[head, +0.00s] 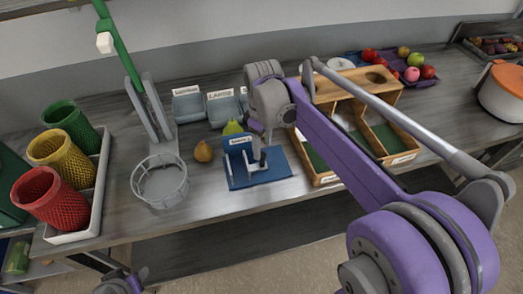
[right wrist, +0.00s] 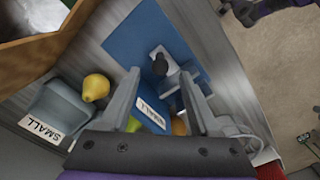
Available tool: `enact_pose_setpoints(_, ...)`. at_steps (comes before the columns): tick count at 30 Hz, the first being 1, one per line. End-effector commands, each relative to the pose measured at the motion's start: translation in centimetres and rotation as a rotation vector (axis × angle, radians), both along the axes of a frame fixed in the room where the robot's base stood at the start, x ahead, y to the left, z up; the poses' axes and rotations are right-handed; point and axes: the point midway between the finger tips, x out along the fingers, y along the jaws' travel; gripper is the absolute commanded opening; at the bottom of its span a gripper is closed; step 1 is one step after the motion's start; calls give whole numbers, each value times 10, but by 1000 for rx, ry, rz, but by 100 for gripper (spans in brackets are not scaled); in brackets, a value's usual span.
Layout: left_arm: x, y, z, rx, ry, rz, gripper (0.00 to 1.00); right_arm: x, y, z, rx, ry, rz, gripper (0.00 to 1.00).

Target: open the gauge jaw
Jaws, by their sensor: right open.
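The gauge is a blue base plate (head: 275,174) with a blue upright panel bearing a white label, and it also shows in the right wrist view (right wrist: 135,45). A pale grey jaw piece (right wrist: 165,60) with a dark knob stands on the plate. My right gripper (head: 259,147) hangs over the gauge. In the right wrist view its fingers (right wrist: 160,85) are spread open, with the jaw piece and knob just beyond and between the tips. Contact cannot be told. Part of my left arm shows at the bottom left of the head view; its fingers cannot be made out.
A brown pear (head: 203,152) and a green pear (head: 232,127) lie beside the gauge. A wire basket (head: 160,182) stands to the left, a wooden divided box (head: 405,142) to the right. Labelled grey bins (head: 188,106) stand behind. Coloured mesh cups (head: 50,195) fill the left.

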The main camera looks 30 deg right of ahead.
Motion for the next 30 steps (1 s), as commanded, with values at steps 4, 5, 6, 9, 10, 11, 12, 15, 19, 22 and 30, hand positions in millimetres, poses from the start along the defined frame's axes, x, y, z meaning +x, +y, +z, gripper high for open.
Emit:
enact_pose_setpoints(4,-1,0,-2,0,1,0,50,0,0,-21,0,0,0,62)
enact_pose_setpoints(5,-1,0,-2,0,1,0,50,0,0,-24,0,0,0,62)
enact_pose_setpoints(6,-1,0,-2,0,2,0,50,0,0,-27,0,0,0,62)
enact_pose_setpoints(9,-1,0,-3,0,2,0,50,0,0,-31,0,0,0,62)
enact_pose_setpoints(10,-1,0,-3,0,2,0,50,0,0,-32,0,0,0,62)
enact_pose_setpoints(11,-1,0,-3,0,2,0,50,0,0,-32,0,0,0,62)
enact_pose_setpoints(12,-1,0,-2,0,2,0,50,0,0,-32,0,0,0,62)
enact_pose_setpoints(15,-1,0,-2,0,2,0,50,0,0,-32,0,0,0,62)
enact_pose_setpoints(19,-1,0,-2,0,2,0,50,0,0,-32,0,0,0,52)
enact_pose_setpoints(22,-1,0,-2,0,2,0,50,0,0,-32,0,0,0,34)
enact_pose_setpoints(30,-1,0,-2,0,2,0,50,0,0,-32,0,0,0,0)
